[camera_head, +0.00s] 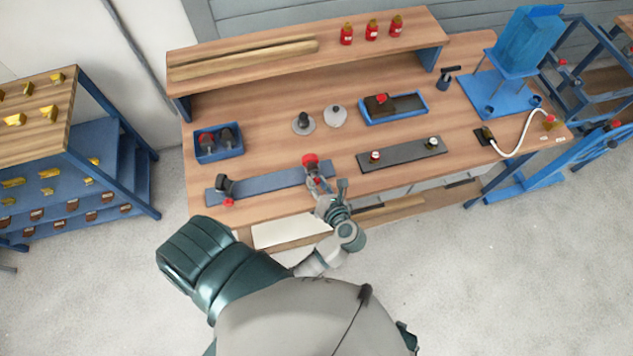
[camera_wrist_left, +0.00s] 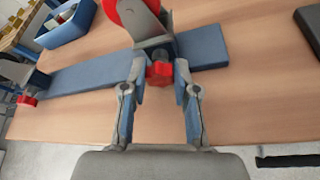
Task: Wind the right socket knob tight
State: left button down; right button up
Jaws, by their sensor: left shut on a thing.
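The right socket (camera_wrist_left: 155,40) is a grey bracket at the right end of a blue rail (camera_head: 275,179), with a red round part (camera_head: 310,160) on top. Its red knob (camera_wrist_left: 159,74) faces my left wrist camera. My left gripper (camera_head: 322,188) reaches it from the front; in the left wrist view its fingertips (camera_wrist_left: 160,78) stand on either side of the knob, shut on it. My right gripper is not in view.
A dark rail (camera_head: 402,155) with two small fittings lies to the right on the bench. A blue bin (camera_head: 218,145) stands behind the blue rail at left. A blue tray (camera_head: 393,107) and two round pieces stand farther back. The bench's front edge is just under my gripper.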

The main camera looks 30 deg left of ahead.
pick_arm(q)
jog(key=shift+d+f, duration=0.1)
dwell(0.3)
jog(key=c, duration=0.9)
grip_release()
jog(key=shift+o, duration=0.2)
notch_tip(320, 180, up, 10)
jog(key=shift+d, duration=0.1)
